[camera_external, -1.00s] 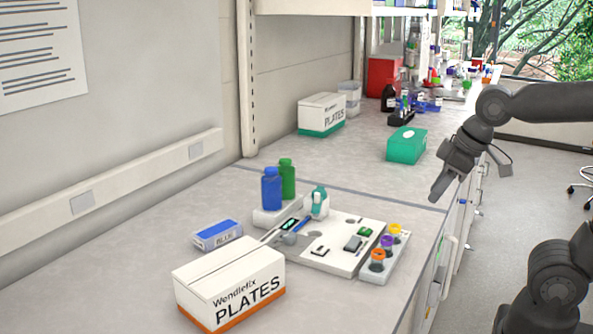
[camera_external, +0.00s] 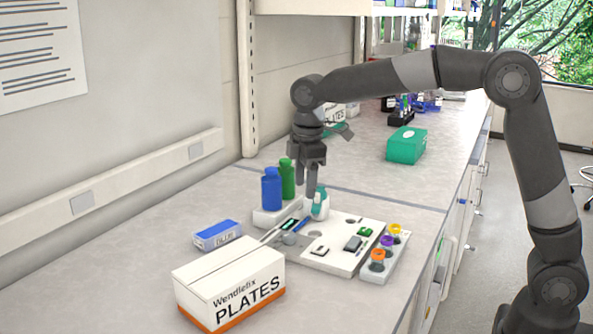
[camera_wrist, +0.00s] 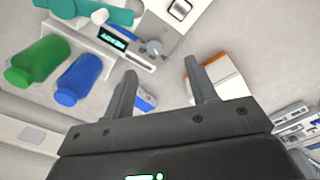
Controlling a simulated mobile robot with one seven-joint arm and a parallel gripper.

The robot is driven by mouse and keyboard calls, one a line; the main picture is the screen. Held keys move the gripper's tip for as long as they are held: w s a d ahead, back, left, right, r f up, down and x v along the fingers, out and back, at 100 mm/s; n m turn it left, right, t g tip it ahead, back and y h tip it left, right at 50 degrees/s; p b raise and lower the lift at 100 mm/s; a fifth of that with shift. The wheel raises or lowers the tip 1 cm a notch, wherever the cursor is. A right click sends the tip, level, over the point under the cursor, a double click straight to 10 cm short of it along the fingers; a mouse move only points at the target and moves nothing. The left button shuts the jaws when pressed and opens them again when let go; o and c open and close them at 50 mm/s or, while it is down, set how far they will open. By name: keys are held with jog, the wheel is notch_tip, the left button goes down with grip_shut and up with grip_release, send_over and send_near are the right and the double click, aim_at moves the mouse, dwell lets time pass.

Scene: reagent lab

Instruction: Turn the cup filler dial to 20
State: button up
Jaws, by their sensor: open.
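The cup filler (camera_external: 270,236) is part of a pale bench unit, with a small lit display (camera_external: 289,224) and a round grey dial (camera_external: 289,238). In the wrist view the display (camera_wrist: 113,40) shows green text too small to read. The dial (camera_wrist: 154,47) lies beyond my fingertips, near the top centre. My gripper (camera_external: 310,192) is over the back of the unit, pointing down, near the teal-capped bottle (camera_external: 320,200). In the wrist view my gripper (camera_wrist: 161,68) is open with nothing between its fingers. The dial's markings cannot be read.
A blue bottle (camera_external: 271,189) and a green bottle (camera_external: 287,178) stand close to my gripper's left. A PLATES box (camera_external: 228,285) and a blue-and-white box (camera_external: 217,235) lie in front and left. Colored-capped cups (camera_external: 386,243) stand at right.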

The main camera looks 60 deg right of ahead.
aim_at(289, 234)
jog(key=shift+n+g, duration=0.3)
jog(key=shift+n, duration=0.3)
jog(key=w+f, duration=0.1)
jog(key=f, duration=0.3)
jog(key=w+f, duration=0.1)
jog(key=f, duration=0.4)
jog(key=w+f, duration=0.2)
jog(key=f, duration=0.3)
jog(key=shift+a, duration=0.4)
jog(key=c, duration=1)
jog(key=shift+o, duration=0.2)
